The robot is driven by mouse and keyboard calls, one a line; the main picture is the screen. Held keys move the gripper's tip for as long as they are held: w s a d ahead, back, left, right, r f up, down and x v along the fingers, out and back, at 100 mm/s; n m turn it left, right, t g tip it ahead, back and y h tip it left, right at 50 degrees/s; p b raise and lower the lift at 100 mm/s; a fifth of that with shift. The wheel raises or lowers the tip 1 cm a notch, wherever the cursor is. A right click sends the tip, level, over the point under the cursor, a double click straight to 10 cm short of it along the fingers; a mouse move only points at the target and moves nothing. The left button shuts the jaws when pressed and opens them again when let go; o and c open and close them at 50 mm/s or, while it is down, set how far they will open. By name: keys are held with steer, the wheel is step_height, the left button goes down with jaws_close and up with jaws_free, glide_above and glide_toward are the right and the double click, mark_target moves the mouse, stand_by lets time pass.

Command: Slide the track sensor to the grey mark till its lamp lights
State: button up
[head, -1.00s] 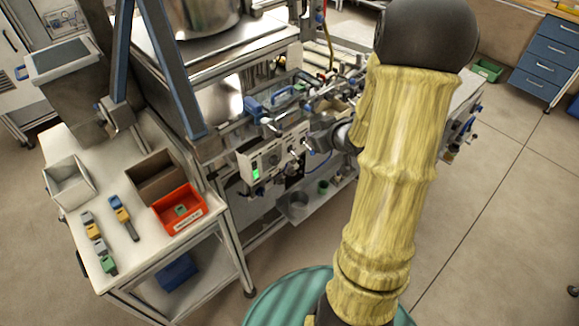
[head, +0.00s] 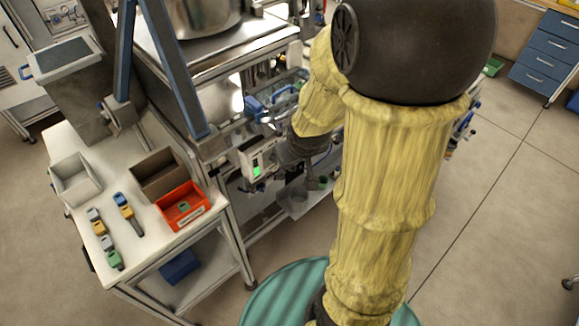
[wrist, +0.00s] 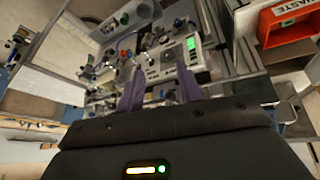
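My gripper (wrist: 158,88) shows in the wrist view as two purple fingers, spread apart with nothing held between them. They point at the front of the machine, with its white control panel (wrist: 170,62) and green lit screen beyond and between the tips. In the head view the panel (head: 258,160) shows only its left part, with the green screen; my arm hides the rest. My fingers are hidden there too. I cannot pick out the track sensor, its lamp or the grey mark for certain among the small fittings.
A side table (head: 140,246) at left holds a white bin (head: 75,180), a brown box (head: 158,173), an orange waste bin (head: 182,207) and several small coloured pieces. Blue-handled fittings (head: 254,108) line the machine front. Open floor lies to the right.

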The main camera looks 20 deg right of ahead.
steer(key=shift+g+y, duration=0.3)
steer(key=shift+g, duration=0.5)
steer(key=s+a, duration=0.1)
steer(key=s, duration=0.1)
steer(key=s+a+r, duration=0.1)
steer(key=s+a, duration=0.1)
steer(key=shift+a, duration=0.2)
steer(key=shift+w, duration=0.1)
steer(key=w+d+f+n+t+y+b, duration=0.1)
steer(key=w+d+f+t+b, duration=0.15)
steer(key=w+d, duration=0.4)
steer(key=w+d+f+n+t+b, duration=0.1)
steer(key=w+d+f+t+b, duration=0.1)
steer(key=w+d+f+t, duration=0.35)
steer(key=s+d+r+t+y+b, duration=0.1)
steer(key=s+d+t+y+b, duration=0.1)
steer(key=d, duration=0.3)
steer(key=s+d+r+n+t+y+b, duration=0.1)
steer(key=s+d+t+y, duration=0.1)
steer(key=d+t+y, duration=0.1)
steer(key=shift+d+r+n+y+b, duration=0.25)
steer(key=shift+d+n+y+b, duration=0.1)
steer(key=shift+d, duration=0.55)
steer(key=shift+w, duration=0.1)
